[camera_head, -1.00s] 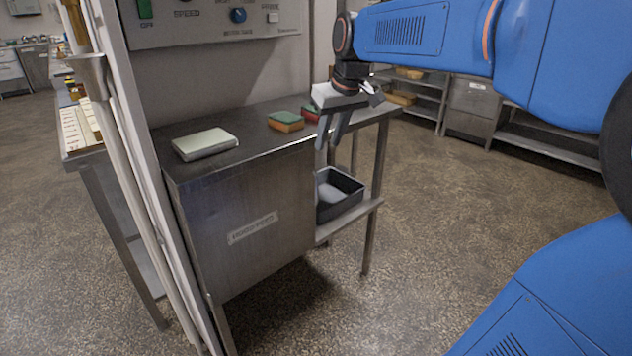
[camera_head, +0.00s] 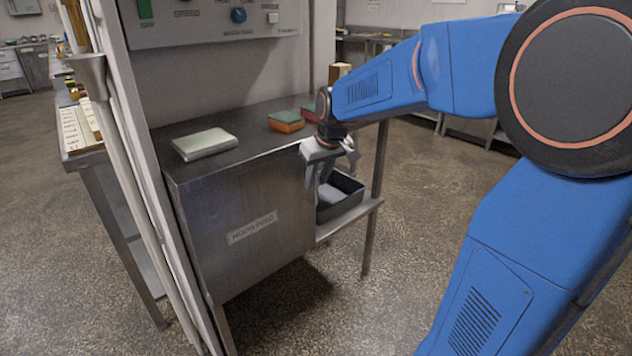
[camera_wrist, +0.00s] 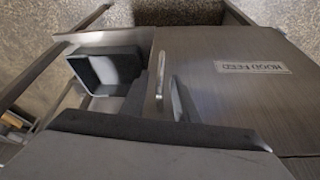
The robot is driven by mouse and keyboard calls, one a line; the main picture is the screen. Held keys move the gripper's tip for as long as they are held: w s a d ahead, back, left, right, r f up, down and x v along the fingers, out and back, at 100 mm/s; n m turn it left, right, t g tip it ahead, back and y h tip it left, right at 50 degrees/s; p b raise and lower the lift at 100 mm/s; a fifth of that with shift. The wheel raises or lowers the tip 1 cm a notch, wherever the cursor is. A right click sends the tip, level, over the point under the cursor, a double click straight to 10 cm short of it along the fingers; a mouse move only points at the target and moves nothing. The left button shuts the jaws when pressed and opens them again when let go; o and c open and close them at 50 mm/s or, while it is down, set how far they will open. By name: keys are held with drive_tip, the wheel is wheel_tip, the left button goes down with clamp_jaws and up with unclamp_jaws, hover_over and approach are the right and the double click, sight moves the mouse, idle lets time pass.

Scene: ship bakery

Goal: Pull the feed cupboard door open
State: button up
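The feed cupboard door (camera_head: 245,245) is the steel front panel with a white label, under the worktop; it looks closed. It also fills the right of the wrist view (camera_wrist: 225,100), where the label appears upside down and ends in "FEED". A slim metal handle (camera_wrist: 159,80) stands near the door's edge beside the open shelf. My gripper (camera_head: 318,190) is at that edge, just below worktop height, with its fingers pointing down. In the wrist view its fingers (camera_wrist: 160,105) are apart, with the handle in line between them. I cannot tell whether they touch it.
A dark bin (camera_head: 340,200) sits on the low shelf right beside the cupboard, close to my gripper. Sponges (camera_head: 286,123) and a pale flat box (camera_head: 205,143) lie on the worktop (camera_head: 240,165). A pole stands at the left. The floor before the door is clear.

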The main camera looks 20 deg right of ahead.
drive_tip(key=shift+w+f, duration=0.25)
drive_tip(key=shift+f, duration=0.35)
drive_tip(key=shift+c, duration=0.7)
clamp_jaws()
